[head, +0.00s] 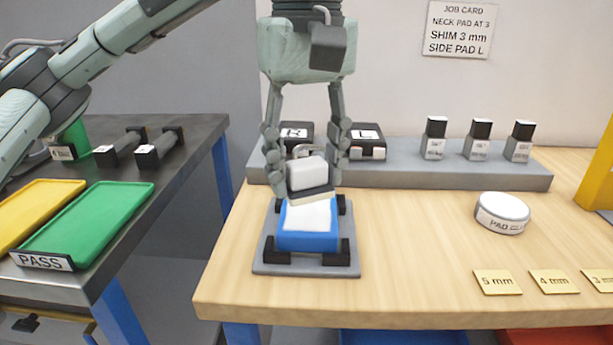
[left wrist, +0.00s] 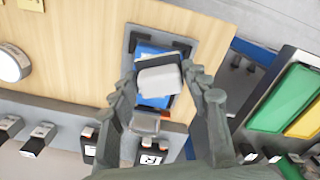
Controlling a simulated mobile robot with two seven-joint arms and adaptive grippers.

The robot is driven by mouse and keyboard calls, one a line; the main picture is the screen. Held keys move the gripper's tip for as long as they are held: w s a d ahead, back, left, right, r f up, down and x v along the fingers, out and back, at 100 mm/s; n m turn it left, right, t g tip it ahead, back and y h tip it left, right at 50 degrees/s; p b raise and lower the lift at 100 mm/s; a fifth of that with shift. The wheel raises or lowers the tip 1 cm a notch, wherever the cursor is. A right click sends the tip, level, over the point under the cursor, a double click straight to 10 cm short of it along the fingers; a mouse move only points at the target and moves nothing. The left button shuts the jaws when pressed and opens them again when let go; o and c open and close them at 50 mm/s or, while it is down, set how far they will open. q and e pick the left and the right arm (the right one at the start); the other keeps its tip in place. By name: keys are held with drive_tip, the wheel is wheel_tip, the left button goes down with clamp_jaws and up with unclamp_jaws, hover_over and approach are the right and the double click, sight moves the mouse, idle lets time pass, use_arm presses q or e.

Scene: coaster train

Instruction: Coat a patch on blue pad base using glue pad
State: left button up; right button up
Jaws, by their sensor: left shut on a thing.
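My left gripper (head: 305,182) comes down from above and is shut on the glue pad (head: 312,174), a white block with a dark band and a pale underside. The blue pad base (head: 307,243) sits between black corner clamps on a grey fixture plate (head: 305,269). A white patch (head: 308,215) covers much of its top. The glue pad is over the back part of the base; I cannot tell if they touch. In the left wrist view, the glue pad (left wrist: 159,80) hides part of the blue base (left wrist: 152,52). My right gripper is not in view.
A grey rack (head: 400,172) behind holds black R and L blocks and several small dark-topped blocks. A round white pad tin (head: 502,212) and brass shims (head: 497,283) are at right. A side table at left holds a green PASS tray (head: 90,222). Wood between fixture and tin is clear.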

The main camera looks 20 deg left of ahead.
use_arm(q)
drive_tip(key=shift+r, duration=0.15)
drive_tip(key=shift+r, duration=1.5)
